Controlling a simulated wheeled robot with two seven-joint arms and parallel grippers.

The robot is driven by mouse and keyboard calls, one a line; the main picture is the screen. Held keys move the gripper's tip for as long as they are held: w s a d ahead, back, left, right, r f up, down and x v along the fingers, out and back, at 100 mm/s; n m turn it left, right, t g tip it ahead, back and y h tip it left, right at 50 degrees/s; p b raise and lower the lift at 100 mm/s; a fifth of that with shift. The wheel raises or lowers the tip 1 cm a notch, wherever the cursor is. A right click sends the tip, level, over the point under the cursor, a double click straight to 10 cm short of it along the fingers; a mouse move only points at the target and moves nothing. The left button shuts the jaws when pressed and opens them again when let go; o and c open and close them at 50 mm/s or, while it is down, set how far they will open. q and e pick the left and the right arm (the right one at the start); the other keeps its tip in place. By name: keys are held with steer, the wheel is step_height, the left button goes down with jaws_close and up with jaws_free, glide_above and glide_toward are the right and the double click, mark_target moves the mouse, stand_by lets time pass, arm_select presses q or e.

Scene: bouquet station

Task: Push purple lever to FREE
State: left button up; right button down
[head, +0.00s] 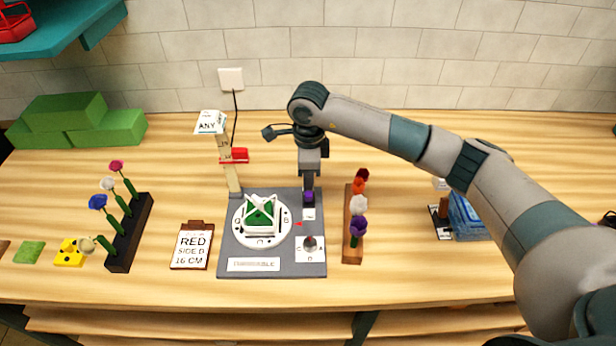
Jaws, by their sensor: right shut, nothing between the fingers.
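The purple lever (309,196) shows as a small purple piece at the right rear of the grey station board (228,253). My right gripper (308,188) points down right at it, fingers shut with nothing between them. The fingertips hide part of the lever, and I cannot tell whether they touch it. A small white label (309,214) lies just in front of the lever; its words are too small to read. My left gripper is not in view.
A white turntable (241,238) carries a green holder. A post (230,165) with a red clip and "ANY" card stands behind. Flower racks stand left (129,233) and right (351,250) of the board. A small knob (310,244) sits at the board's front right.

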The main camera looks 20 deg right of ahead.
steer(key=shift+s+a, duration=0.2)
steer(key=shift+s, duration=0.05)
stand_by(0.3)
steer(key=shift+r, duration=0.2)
steer(key=shift+s+r, duration=0.15)
steer(key=shift+r, duration=0.6)
steer(key=shift+s+r, duration=0.1)
steer(key=shift+r, duration=0.65)
steer(key=shift+w+d+r+p, duration=0.15)
steer(key=shift+r+p, duration=0.35)
steer(key=shift+r, duration=1.2)
